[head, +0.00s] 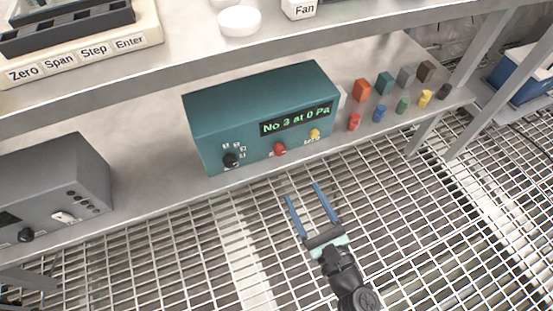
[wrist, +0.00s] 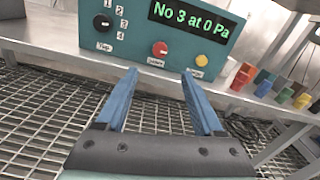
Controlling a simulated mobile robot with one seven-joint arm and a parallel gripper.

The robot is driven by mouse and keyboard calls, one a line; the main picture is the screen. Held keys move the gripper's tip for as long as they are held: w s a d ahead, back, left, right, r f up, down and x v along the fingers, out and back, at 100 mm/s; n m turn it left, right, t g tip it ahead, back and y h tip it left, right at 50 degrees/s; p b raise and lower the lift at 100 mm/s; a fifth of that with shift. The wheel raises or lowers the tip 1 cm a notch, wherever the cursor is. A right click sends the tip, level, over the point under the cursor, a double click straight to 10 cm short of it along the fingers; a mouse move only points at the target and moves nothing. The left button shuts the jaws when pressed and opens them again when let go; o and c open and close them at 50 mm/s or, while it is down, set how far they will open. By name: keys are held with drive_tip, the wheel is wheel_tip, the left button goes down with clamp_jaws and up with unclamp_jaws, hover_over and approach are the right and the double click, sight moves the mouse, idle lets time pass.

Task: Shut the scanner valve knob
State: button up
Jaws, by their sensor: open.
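The teal scanner box (head: 225,105) stands on the lower shelf. Its green display (head: 296,119) reads "No 3 at 0 Pa". A black knob (head: 231,160) with numbers 1 to 4 beside it is at the left of its front; in the wrist view the knob (wrist: 103,22) has a label that looks like "Tap". A red knob (wrist: 160,49) and a smaller yellow knob (wrist: 201,60) sit under the display; their labels are too small to read surely. My gripper (head: 303,191) is open and empty over the grating, in front of the box, its blue fingers apart from the knobs.
A grey box (head: 55,185) stands left on the same shelf. Several coloured blocks and small pegs (head: 380,113) stand to the right. The upper shelf (head: 200,65) overhangs behind, holding a keypad unit (head: 80,50) and a white dish (head: 239,21). The grating in front is clear.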

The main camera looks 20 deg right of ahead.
sight(281, 153)
drive_tip(key=w+b, duration=0.2)
drive_tip(key=w, duration=0.4)
drive_tip(key=w+b, duration=0.1)
drive_tip(key=w, duration=0.5)
drive_tip(key=shift+a+r+b, duration=0.1)
drive_tip(key=shift+a+b, duration=0.1)
drive_tip(key=shift+b, duration=0.15)
clamp_jaws()
